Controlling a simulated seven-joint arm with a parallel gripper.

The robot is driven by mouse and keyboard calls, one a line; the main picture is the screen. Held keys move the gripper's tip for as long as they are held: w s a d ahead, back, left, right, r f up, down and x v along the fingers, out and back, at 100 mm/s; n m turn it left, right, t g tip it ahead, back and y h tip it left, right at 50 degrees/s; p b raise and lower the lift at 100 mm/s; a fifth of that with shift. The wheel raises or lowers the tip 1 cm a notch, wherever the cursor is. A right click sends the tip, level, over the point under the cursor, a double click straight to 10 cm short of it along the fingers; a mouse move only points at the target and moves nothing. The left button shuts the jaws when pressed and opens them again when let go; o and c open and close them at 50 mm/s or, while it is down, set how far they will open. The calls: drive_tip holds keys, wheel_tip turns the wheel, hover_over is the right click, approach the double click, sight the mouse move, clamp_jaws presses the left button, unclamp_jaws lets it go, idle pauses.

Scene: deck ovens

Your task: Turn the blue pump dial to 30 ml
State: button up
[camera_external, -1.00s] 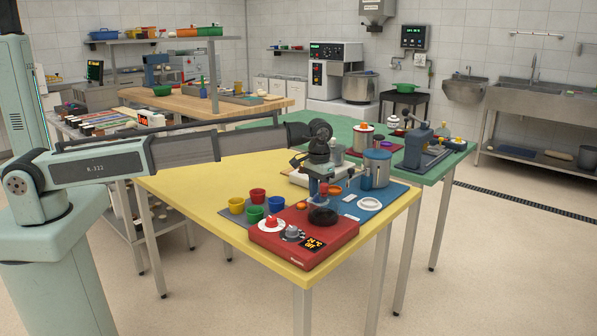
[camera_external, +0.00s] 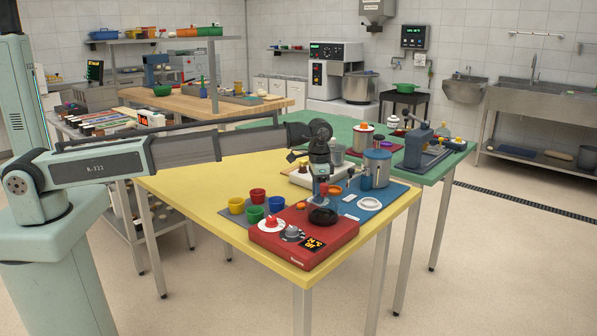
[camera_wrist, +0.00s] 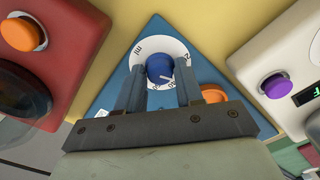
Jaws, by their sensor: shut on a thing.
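The blue pump dial (camera_wrist: 160,67) is a round blue knob on a white ring (camera_wrist: 150,47) marked with numbers and "ml". A pale pointer mark shows at the knob's lower right, but I cannot read its value surely. The dial sits on the blue triangular pump top (camera_wrist: 112,92). My gripper (camera_wrist: 160,70) is shut on the knob, one finger on each side, and the fingers cover part of the ring. In the external view my gripper (camera_external: 321,188) points down behind the red unit, and the dial is hidden there.
An orange button (camera_wrist: 214,93) is close to the right finger. A red unit (camera_external: 300,248) with a display stands in front, and a white unit (camera_wrist: 268,62) with a purple button is on the right. Coloured cups (camera_external: 257,195) stand to the left. The yellow table (camera_external: 190,185) is clear at left.

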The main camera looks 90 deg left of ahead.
idle(0.3)
drive_tip(key=o, duration=1)
drive_tip(key=shift+r, duration=0.1)
wheel_tip(320, 180, up, 14)
drive_tip(key=shift+f, duration=0.15)
